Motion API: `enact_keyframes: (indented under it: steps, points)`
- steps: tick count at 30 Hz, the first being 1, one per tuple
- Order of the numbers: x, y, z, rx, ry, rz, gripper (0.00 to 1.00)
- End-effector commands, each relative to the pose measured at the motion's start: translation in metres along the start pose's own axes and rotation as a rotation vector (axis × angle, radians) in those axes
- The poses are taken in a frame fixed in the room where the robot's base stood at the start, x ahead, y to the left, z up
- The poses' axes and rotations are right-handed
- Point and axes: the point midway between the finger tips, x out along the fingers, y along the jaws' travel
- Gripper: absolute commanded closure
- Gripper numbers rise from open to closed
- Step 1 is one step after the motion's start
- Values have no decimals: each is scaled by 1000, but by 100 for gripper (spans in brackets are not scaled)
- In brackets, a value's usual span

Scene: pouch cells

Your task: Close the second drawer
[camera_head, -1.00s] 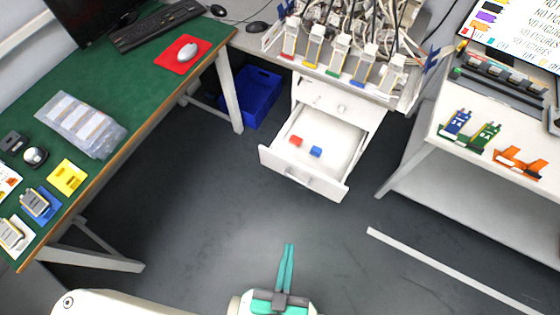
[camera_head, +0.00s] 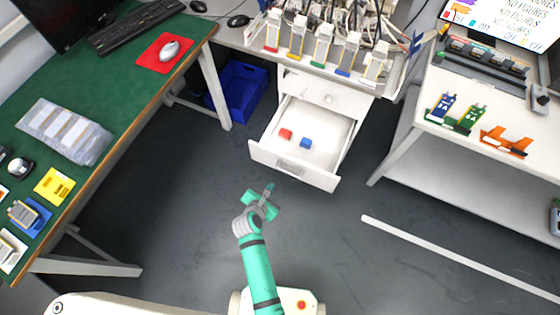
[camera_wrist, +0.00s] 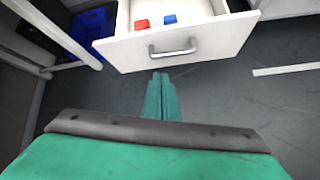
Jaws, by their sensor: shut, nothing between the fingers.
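The second drawer (camera_head: 290,165) is the lower one of a white cabinet and is pulled well out. A red block (camera_head: 285,133) and a blue block (camera_head: 306,143) lie inside it. In the wrist view the drawer front (camera_wrist: 215,45) faces me, with a grey bar handle (camera_wrist: 172,48) near its middle. My gripper (camera_head: 268,188) is in front of the drawer, close to its front panel in the head view. In the wrist view its green fingers (camera_wrist: 160,78) are shut, empty, and point toward the drawer below the handle. I cannot tell whether they touch it.
The upper drawer (camera_head: 327,98) is shut. A green-topped desk (camera_head: 110,90) stands left, with a blue bin (camera_head: 238,90) beside the cabinet. A white table (camera_head: 480,130) stands right. The floor (camera_head: 200,240) before the drawer is clear.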

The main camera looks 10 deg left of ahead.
Motion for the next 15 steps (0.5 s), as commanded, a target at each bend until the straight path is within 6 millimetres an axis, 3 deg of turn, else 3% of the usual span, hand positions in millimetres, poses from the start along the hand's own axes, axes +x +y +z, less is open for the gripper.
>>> enact_keyframes:
  steps: [1, 6, 15]
  points:
    - [8, 12, 6, -82, -9, -17, 100]
    - [21, 29, 16, -278, -20, -71, 100]
    - [45, 29, 21, -332, -22, -93, 100]
